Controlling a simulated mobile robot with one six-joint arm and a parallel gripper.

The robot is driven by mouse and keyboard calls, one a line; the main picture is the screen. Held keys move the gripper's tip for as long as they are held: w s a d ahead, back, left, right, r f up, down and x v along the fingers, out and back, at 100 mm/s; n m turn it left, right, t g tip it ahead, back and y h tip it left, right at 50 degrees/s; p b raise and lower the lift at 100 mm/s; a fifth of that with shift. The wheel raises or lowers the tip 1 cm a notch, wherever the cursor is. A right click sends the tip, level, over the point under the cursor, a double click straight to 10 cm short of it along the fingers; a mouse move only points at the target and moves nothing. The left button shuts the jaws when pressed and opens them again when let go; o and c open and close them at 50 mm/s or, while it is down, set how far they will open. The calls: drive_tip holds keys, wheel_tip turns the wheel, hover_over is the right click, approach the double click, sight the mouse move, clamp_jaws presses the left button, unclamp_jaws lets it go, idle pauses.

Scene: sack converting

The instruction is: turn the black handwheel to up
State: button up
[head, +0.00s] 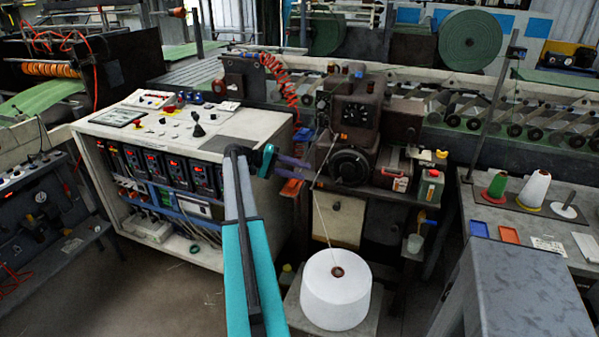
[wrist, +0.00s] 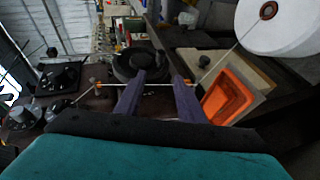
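The black handwheel (head: 351,167) is on the front of the dark brown machine, below a square panel with a round dial. It is a dark round rim with a hub; I cannot make out a mark showing its setting. My gripper (head: 308,171) is just left of it, with two purple fingers pointing toward the machine. In the wrist view the handwheel (wrist: 122,66) lies beyond the fingertips of my gripper (wrist: 158,68). The fingers are apart with nothing held between them. The left finger overlaps the wheel in that view; I cannot tell whether it touches.
A white thread crosses before the machine from a large white spool (head: 335,291). An orange tray (wrist: 230,95) is right of the fingers in the wrist view. A white control cabinet (head: 100,122) stands left; a green canister (head: 430,187) is right of the wheel.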

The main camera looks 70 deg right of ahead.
drive_tip(key=shift+w, duration=0.1)
drive_tip(key=shift+w, duration=0.15)
drive_tip(key=c, duration=0.7)
drive_tip(key=shift+w+d, duration=0.1)
drive_tip(key=shift+d, duration=0.2)
clamp_jaws()
drive_tip(key=shift+d+r+h, duration=0.1)
drive_tip(key=shift+d+h, duration=0.05)
drive_tip(key=shift+h, duration=0.25)
drive_tip(key=s+a+f+n+t+h+b, duration=0.1)
drive_tip(key=s+a+n+t+h+b, duration=0.1)
drive_tip(key=a+n+t+h, duration=0.2)
drive_tip(key=a+n+h, duration=0.1)
drive_tip(key=a+h, duration=0.2)
drive_tip(key=a, duration=0.1)
drive_tip(key=shift+a+f+b, duration=0.15)
drive_tip(key=shift+f+b, duration=0.05)
drive_tip(key=shift+b, duration=0.15)
drive_tip(key=shift+s, duration=0.15)
